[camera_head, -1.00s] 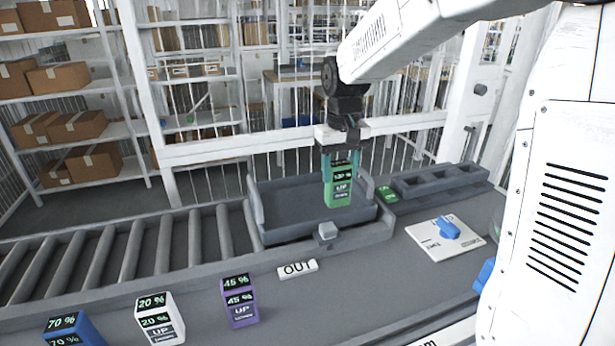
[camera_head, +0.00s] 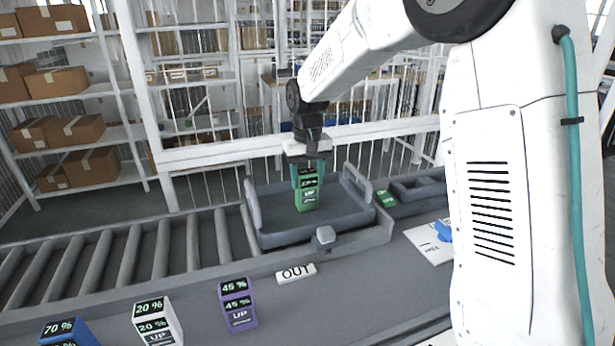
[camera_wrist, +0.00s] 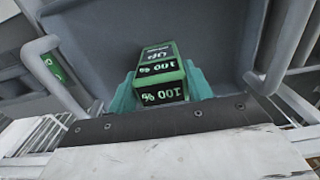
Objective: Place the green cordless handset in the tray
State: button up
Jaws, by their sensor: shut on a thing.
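The green handset (camera_head: 307,194) is upright in my gripper (camera_head: 308,172), its display and the word UP facing the head camera. My gripper is shut on its upper part. The handset shows over the grey tray (camera_head: 272,238), within the tray's outline; I cannot tell whether its base touches the tray floor.
Purple (camera_head: 237,305), white (camera_head: 158,322) and blue (camera_head: 68,332) handsets stand on the front counter. An OUT label (camera_head: 296,273) lies before the tray. A conveyor of rollers (camera_head: 130,250) is at left. A grey holder (camera_head: 415,188) and a white board (camera_head: 428,243) are at right.

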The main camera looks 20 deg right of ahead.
jog(key=shift+f, duration=0.15)
jog(key=o, duration=1.4)
notch_tip(320, 180, up, 12)
jog(key=s+d+r, duration=0.1)
jog(key=s+r, duration=0.3)
jog(key=s, duration=0.9)
jog(key=s+d+f, duration=0.1)
jog(key=s+f, duration=0.2)
jog(key=s, duration=0.9)
jog(key=s+f+t, duration=0.1)
jog(key=s+f, duration=0.3)
jog(key=s, duration=0.8)
jog(key=shift+s+d+f, duration=0.25)
jog(key=shift+d, duration=0.15)
